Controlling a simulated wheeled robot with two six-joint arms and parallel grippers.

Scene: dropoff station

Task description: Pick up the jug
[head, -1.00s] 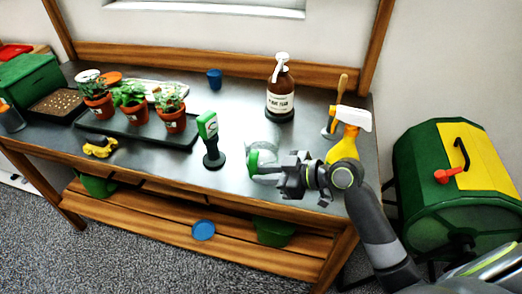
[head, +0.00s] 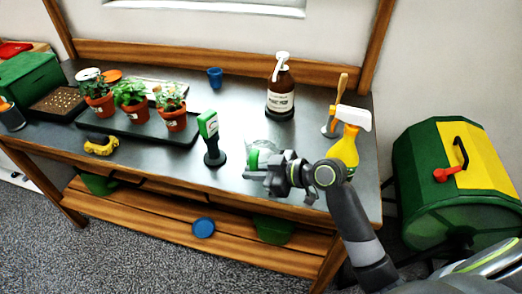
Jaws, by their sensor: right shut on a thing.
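The jug (head: 266,145) looks like a clear, pale vessel with a green part, standing near the front of the grey bench top, right of the green-headed stand. My right gripper (head: 262,166) comes in from the right at bench height and is shut on the jug, at or near its green part. The gripper hides much of the jug's near side, so the exact grip cannot be seen. The jug appears upright and still on or very close to the bench. My left gripper is not in view.
A green-headed stand (head: 210,135) is close on the left. A yellow spray bottle (head: 344,147) stands close to my right wrist. A brown pump bottle (head: 281,92) stands behind. Potted plants (head: 131,103) fill a tray further left. A green and yellow drum (head: 445,185) stands right of the bench.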

